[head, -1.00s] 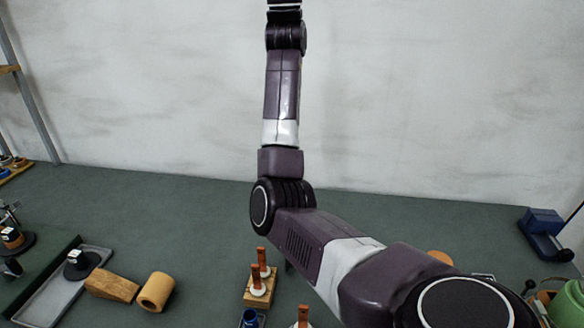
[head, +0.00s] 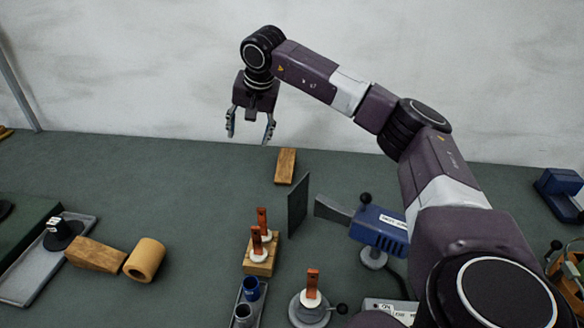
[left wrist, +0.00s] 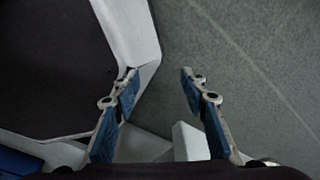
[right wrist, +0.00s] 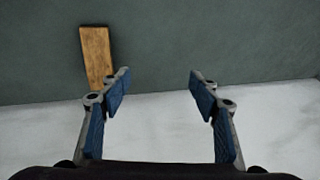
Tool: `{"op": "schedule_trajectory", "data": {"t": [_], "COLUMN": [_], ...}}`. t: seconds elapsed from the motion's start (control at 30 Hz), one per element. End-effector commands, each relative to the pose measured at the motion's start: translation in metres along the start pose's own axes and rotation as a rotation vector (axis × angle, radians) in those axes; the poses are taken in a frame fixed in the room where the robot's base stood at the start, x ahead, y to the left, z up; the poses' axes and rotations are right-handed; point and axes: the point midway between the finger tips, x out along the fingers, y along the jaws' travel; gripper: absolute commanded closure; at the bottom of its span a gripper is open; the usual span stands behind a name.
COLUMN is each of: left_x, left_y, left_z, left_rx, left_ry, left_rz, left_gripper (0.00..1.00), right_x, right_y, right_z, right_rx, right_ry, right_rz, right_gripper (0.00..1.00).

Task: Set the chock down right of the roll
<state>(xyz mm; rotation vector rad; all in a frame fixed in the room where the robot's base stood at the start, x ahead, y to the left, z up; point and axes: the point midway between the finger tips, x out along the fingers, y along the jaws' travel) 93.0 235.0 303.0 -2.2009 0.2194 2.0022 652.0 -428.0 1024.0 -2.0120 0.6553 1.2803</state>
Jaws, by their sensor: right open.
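A tan hollow roll (head: 146,260) lies on the green-grey table at the left in the head view. A wooden wedge-shaped chock (head: 95,254) lies left of it, close to or touching it. A second wooden chock-like block (head: 285,166) lies alone farther back; it also shows in the right wrist view (right wrist: 97,55). My right gripper (head: 250,133) is open and empty, pointing down, and appears left of this block in the head view. My left gripper (left wrist: 158,82) is open and empty in the left wrist view and does not show in the head view.
Right of the roll is bare table up to a wooden stand (head: 260,266) with red-topped pegs. A dark upright plate (head: 298,206) and a blue tool (head: 380,229) stand farther right. A grey tray (head: 28,280) with a black item is at the left.

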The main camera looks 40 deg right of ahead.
Motion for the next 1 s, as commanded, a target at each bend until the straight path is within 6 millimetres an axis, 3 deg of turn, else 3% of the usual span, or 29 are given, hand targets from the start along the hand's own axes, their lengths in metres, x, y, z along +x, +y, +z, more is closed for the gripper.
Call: {"op": "schedule_trajectory", "data": {"t": [0.03, 0.1, 0.23, 0.57, 0.8, 1.0], "left_x": [0.004, 0.006, 0.007, 0.003, -0.003, -0.004], "left_y": [0.0, 0.001, 0.001, 0.001, 0.001, 0.001], "left_z": [0.0, 0.001, 0.001, 0.002, 0.002, 0.003], "left_rx": [0.0, 0.0, -0.001, -0.001, -0.001, -0.001], "left_ry": [0.0, 0.0, 0.0, -0.004, -0.004, -0.005], "left_rz": [0.0, 0.0, 0.001, 0.001, 0.001, 0.001], "left_gripper": [0.6, 0.6, 0.6, 0.6, 0.6, 0.6], "right_x": [0.011, 0.021, 0.028, 0.059, 0.093, 0.105], "right_y": [0.029, 0.059, 0.09, 0.104, 0.112, 0.114], "right_z": [-0.006, -0.013, -0.018, -0.019, -0.015, -0.016], "right_rx": [-0.005, -0.013, -0.021, -0.023, -0.021, -0.023], "right_ry": [0.026, 0.052, 0.074, 0.077, 0.076, 0.077], "right_rz": [0.08, 0.17, 0.26, 0.277, 0.275, 0.272], "right_gripper": [0.44, 0.44, 0.44, 0.44, 0.44, 0.44]}}
